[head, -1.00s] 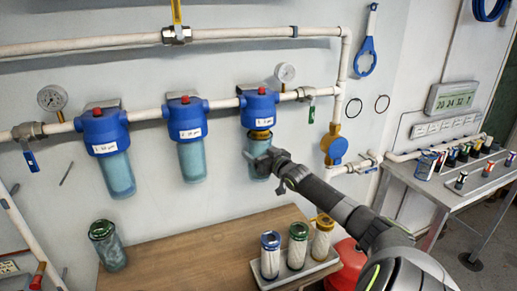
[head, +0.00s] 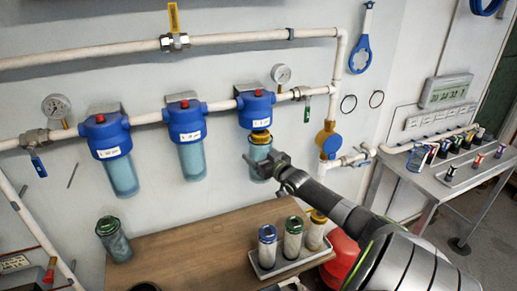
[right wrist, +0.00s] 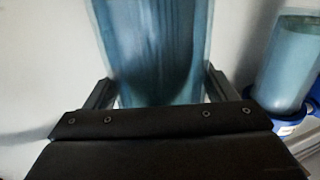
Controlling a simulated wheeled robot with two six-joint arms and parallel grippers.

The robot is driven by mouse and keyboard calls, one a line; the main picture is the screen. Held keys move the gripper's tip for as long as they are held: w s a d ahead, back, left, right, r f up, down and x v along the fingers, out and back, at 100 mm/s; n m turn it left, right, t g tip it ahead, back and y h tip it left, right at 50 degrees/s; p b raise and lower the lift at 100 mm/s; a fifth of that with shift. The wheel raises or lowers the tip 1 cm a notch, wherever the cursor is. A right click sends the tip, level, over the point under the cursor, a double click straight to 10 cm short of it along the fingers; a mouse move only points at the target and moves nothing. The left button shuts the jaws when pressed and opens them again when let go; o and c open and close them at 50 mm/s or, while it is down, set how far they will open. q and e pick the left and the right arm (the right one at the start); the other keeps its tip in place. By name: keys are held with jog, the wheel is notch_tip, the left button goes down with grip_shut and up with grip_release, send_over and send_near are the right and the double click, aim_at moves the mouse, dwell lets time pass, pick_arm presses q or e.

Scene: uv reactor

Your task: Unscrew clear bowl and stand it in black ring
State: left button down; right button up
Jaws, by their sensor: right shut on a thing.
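The clear bowl (head: 262,153) is a blue-tinted cup under the right-hand blue filter head (head: 255,110). It hangs apart from the head, with a yellow-topped cartridge (head: 261,136) showing in the gap. My right gripper (head: 263,168) is shut on the bowl from the right. In the right wrist view the bowl (right wrist: 152,45) stands between the two fingers. A dark round thing (head: 145,287), perhaps the black ring, is cut off by the bottom edge on the wooden table (head: 190,245). My left gripper is not in view.
Two more filter housings (head: 115,160) (head: 188,140) hang to the left. A green-topped cartridge (head: 113,238) stands at the table's left. A tray (head: 290,268) with three cartridges stands at the right. The middle of the table is clear.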

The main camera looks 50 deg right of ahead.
jog(key=shift+s+a+r+p, duration=0.3)
jog(key=shift+s+p, duration=0.15)
jog(key=shift+p, duration=0.45)
jog(key=shift+s+a+f+p, duration=0.1)
jog(key=shift+s+a+p, duration=0.2)
jog(key=shift+s, duration=0.2)
jog(key=shift+s+a+f+p, duration=0.15)
jog(key=shift+s+p, duration=0.1)
jog(key=shift+s, duration=0.25)
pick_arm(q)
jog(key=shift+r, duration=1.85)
pick_arm(e)
jog(key=shift+s+a+f, duration=0.1)
jog(key=shift+s+a, duration=0.25)
jog(key=shift+s, duration=0.45)
jog(key=shift+s+a+f, duration=0.1)
jog(key=shift+s+a, duration=0.3)
jog(key=shift+s, duration=0.35)
jog(key=shift+s+a+f, duration=0.1)
jog(key=shift+s+a, duration=0.25)
jog(key=shift+s, duration=0.45)
